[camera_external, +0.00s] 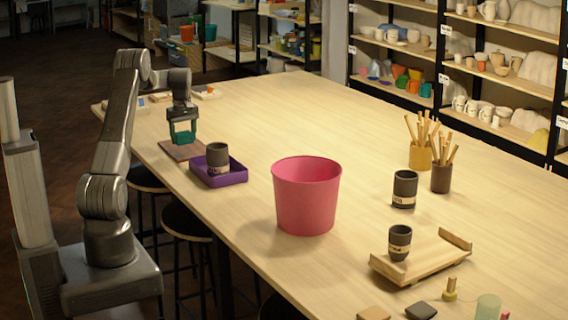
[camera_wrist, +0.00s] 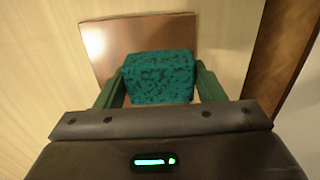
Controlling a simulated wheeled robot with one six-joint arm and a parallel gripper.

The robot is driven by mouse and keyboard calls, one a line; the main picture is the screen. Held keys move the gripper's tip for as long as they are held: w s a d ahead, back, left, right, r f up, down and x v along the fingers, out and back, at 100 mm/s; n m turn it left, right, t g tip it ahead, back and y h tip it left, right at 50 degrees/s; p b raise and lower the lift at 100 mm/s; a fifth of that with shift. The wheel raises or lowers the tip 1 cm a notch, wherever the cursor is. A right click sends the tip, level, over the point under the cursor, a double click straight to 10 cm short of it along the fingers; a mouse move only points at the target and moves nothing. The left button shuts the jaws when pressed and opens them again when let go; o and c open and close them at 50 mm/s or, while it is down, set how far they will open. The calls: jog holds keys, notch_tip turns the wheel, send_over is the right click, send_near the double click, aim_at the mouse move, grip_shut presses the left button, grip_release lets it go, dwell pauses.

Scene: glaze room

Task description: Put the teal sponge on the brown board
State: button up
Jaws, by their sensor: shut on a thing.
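The teal sponge (camera_wrist: 158,78) sits between the two green fingers of my gripper (camera_wrist: 160,90) in the wrist view, with a finger against each side. In the external view the gripper (camera_external: 183,136) points down over the brown board (camera_external: 190,152), near the table's left edge. The board also shows in the wrist view (camera_wrist: 110,42), behind and under the sponge. The sponge is over the board; I cannot tell whether it touches it.
A purple tray (camera_external: 234,179) holding a dark cup (camera_external: 218,158) stands just right of the board. A pink bucket (camera_external: 306,200) stands mid-table. A wooden tray (camera_external: 430,262) with a dark cup lies at the front right. The middle back of the table is clear.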

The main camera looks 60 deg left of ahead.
aim_at(184, 144)
jog(key=shift+f+p, duration=0.35)
jog(key=shift+f, duration=1.5)
jog(key=o, duration=1)
jog(key=shift+f, duration=0.15)
notch_tip(184, 144, up, 12)
jog(key=shift+r+b, duration=0.2)
jog(key=shift+b, duration=0.55)
